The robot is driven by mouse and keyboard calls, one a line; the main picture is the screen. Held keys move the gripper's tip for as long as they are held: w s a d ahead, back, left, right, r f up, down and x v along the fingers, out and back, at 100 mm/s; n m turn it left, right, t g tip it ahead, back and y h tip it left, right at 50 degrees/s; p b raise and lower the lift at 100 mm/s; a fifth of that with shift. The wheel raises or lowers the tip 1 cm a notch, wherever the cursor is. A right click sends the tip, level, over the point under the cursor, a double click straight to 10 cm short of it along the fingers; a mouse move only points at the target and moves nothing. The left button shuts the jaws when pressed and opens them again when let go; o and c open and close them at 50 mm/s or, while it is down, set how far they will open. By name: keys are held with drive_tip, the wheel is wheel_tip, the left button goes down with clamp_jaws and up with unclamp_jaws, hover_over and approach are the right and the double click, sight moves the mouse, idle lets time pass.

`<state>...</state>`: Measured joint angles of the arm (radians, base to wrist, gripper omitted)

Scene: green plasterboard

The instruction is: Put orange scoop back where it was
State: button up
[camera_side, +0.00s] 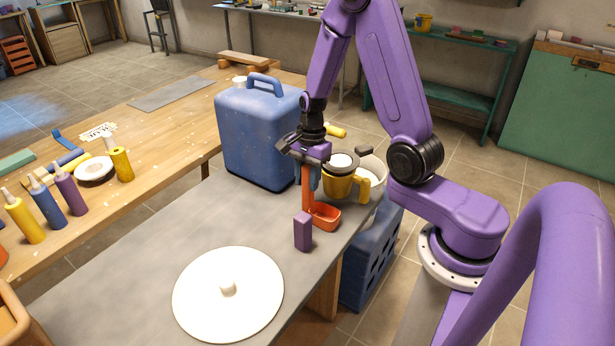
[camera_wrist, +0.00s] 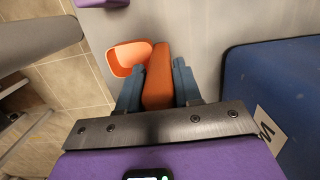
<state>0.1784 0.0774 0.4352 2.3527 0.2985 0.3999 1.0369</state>
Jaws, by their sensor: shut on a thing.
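The orange scoop (camera_side: 325,216) is upright, its handle pointing up into my gripper (camera_side: 307,176) and its bowl low at the right edge of the grey table. I cannot tell whether the bowl touches the tabletop. In the wrist view, the two blue fingers of my gripper (camera_wrist: 158,88) are shut on the orange handle (camera_wrist: 158,70), one on each side. The bowl opens to the left of the handle there.
A purple block (camera_side: 303,232) stands just in front of the scoop. A yellow mug (camera_side: 338,187) and a white pot (camera_side: 376,166) are close on the right. A blue canister (camera_side: 258,138) stands behind left. A white knobbed disc (camera_side: 205,300) lies in front.

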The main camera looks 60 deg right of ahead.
drive_tip(key=o, duration=1.1)
drive_tip(key=shift+c, duration=0.2)
